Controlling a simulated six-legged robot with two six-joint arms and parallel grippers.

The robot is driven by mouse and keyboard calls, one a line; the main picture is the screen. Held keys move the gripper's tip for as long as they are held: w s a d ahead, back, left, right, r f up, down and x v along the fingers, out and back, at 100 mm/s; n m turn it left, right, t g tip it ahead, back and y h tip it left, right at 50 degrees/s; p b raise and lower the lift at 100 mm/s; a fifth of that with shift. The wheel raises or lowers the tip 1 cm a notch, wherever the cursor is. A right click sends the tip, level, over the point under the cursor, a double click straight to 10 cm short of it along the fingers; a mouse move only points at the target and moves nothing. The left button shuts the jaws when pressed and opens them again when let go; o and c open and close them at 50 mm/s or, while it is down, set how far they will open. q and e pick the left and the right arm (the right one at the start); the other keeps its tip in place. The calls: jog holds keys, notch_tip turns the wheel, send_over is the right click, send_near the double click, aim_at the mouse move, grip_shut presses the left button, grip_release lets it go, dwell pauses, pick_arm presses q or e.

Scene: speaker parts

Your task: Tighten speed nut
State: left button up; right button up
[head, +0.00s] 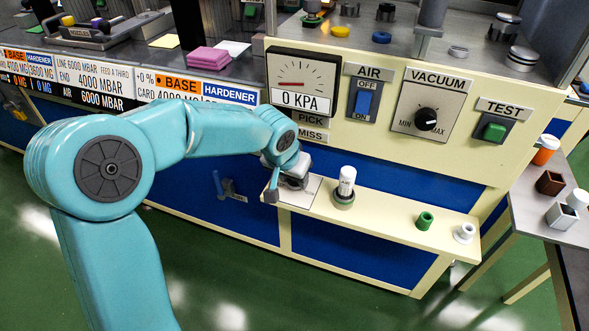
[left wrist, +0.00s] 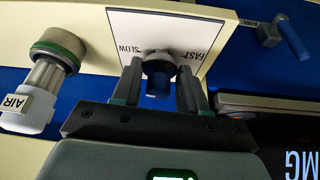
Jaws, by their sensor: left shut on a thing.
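The speed nut (left wrist: 159,62) is a dark fitting with a blue stem end, on a white plate (left wrist: 127,24) marked FAST and SLOW. In the head view the plate (head: 307,192) lies on the cream ledge, and the nut is hidden by my gripper. My left gripper (left wrist: 160,80) has one finger on each side of the nut and is shut on it. In the head view my left gripper (head: 288,181) is over the plate, at the end of my teal arm. My right gripper is not in view.
A white AIR fitting with a green-grey collar (head: 345,190) stands on the ledge (head: 385,214) just right of the gripper. A blue-handled valve (head: 222,185) is on the blue front panel.

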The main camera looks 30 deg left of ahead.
pick_arm(q)
jog(key=m+p, duration=0.1)
jog(key=m+h+p, duration=0.1)
jog(key=m+p, duration=0.1)
jog(key=p, duration=0.1)
jog(key=shift+a+r+m, duration=0.25)
jog(key=shift+r+m, duration=0.05)
jog(key=shift+r, duration=0.05)
jog(key=m+p, duration=0.1)
jog(key=m+h, duration=0.1)
jog(key=shift+w+a+f+m+p, duration=0.1)
jog(key=shift+a+f+m+p, duration=0.1)
jog(key=shift+m+p, duration=0.2)
jog(key=shift+f+m+g+h, duration=0.1)
jog(key=shift+m+g+h, duration=0.4)
jog(key=shift+m, duration=0.4)
jog(key=shift+w+a+m+g+h, duration=0.15)
jog(key=shift+m+h, duration=0.1)
jog(key=shift+m, duration=0.55)
jog(key=shift+w+d+m+g+h, duration=0.15)
jog(key=shift+m+h, duration=0.1)
jog(key=shift+m, duration=0.55)
jog(key=shift+s+a, duration=0.1)
jog(key=shift+a, duration=0.05)
jog(key=o, duration=1.1)
jog(key=shift+c, duration=0.2)
jog(key=p+v, duration=0.3)
jog(key=v, duration=1.3)
